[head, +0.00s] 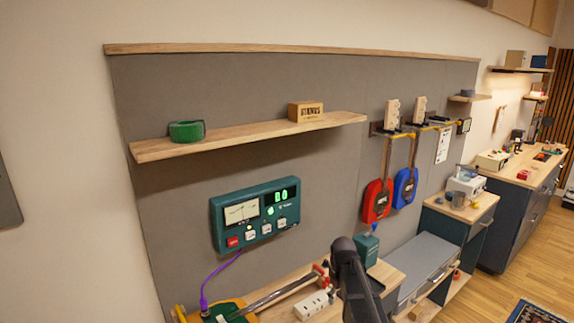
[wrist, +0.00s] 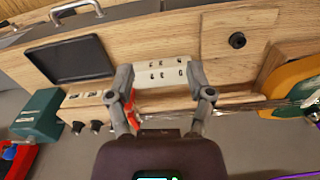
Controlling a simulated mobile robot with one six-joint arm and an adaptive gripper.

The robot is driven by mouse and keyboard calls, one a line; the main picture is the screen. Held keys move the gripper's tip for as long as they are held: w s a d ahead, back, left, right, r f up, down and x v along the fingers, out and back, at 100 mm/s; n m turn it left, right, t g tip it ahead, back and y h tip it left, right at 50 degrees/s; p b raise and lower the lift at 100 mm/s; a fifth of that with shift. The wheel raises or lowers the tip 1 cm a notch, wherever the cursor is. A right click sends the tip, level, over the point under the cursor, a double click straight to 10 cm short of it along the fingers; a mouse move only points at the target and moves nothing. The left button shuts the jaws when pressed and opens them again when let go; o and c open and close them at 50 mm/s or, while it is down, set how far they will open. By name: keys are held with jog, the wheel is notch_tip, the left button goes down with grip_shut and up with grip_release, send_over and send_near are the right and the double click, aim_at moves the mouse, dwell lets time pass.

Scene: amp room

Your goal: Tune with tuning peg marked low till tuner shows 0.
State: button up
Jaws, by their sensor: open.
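The tuner (head: 255,213) is a green wall box with a needle meter, buttons and a small green display (head: 285,193); its digits are too small to read surely. A purple cable runs from it to a yellow-and-green instrument (head: 232,310) on the bench, also at right in the wrist view (wrist: 297,82). Its neck leads to a red headstock (head: 321,272), partly showing beside my left finger (wrist: 131,108). My gripper (wrist: 164,92) is open and empty over the headstock end. Peg labels, including low, cannot be read; the pegs are largely hidden by my fingers.
A white socket block (head: 315,304) lies beyond the headstock, also in the wrist view (wrist: 163,72). A teal box (wrist: 38,117), a unit with black knobs (wrist: 92,125) and a black tray (wrist: 70,57) sit left. Red (head: 376,200) and blue (head: 405,187) guitars hang behind.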

jog(key=s+f+m+b, duration=0.2)
jog(key=s+f+m, duration=0.1)
jog(key=s, duration=0.6)
jog(key=s+f+m+b, duration=0.3)
jog(key=s, duration=0.6)
jog(key=shift+s+d+f+b, duration=0.15)
jog(key=shift+s+d+b, duration=0.15)
jog(key=shift+s, duration=0.1)
jog(key=shift+a, duration=0.15)
dwell(0.9)
